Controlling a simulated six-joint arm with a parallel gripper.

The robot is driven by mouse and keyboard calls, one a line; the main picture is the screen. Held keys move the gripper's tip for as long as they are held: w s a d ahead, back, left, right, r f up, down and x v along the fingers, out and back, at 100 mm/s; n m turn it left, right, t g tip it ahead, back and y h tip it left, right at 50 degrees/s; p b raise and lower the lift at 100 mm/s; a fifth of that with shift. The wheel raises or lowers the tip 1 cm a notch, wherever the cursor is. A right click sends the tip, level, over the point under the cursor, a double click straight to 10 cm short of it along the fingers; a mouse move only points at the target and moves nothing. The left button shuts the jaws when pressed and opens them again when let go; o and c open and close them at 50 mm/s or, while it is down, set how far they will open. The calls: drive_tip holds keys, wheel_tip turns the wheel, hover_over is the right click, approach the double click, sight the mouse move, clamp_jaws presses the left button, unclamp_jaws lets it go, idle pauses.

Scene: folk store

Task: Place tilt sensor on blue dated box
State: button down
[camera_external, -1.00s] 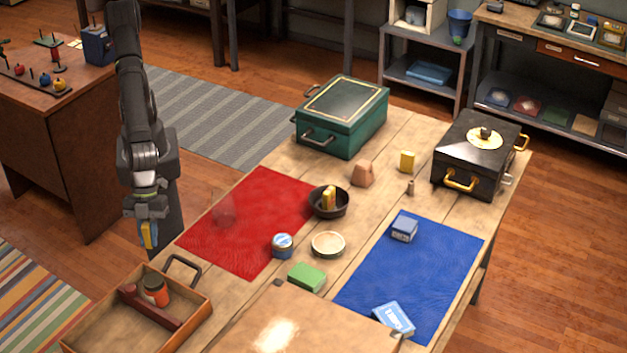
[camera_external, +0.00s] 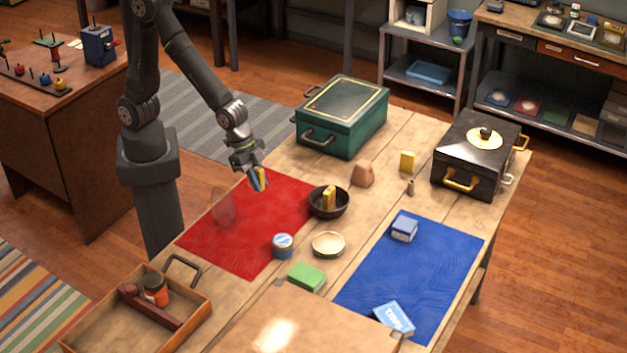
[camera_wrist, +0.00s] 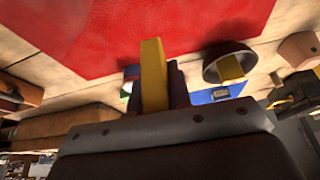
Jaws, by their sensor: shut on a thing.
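In the wrist view the held piece (camera_wrist: 153,75) shows as a yellow bar between the dark fingers.
A dark bowl (camera_external: 321,204) with a yellow piece, a blue tin (camera_external: 282,246), a pale dish (camera_external: 328,256) and a green block (camera_external: 307,276) stand between the mats. A green chest (camera_external: 341,117) and a black case (camera_external: 478,160) stand at the back. The blue mat's middle is clear.

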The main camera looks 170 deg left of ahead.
hover_over(267, 215)
drive_tip(key=s+d, duration=0.1)
wheel_tip(267, 215, down, 5)
drive_tip(key=shift+s+f, duration=0.1)
drive_tip(key=shift+s, duration=0.05)
drive_tip(key=shift+f, duration=2.45)
drive_tip(key=c, duration=1.3)
unclamp_jaws()
drive_tip(key=shift+f, duration=0.15)
drive_tip(key=shift+r, duration=0.6)
drive_tip(key=shift+o, duration=0.3)
drive_tip(key=v, duration=1.1)
drive_tip(key=shift+d, duration=0.2)
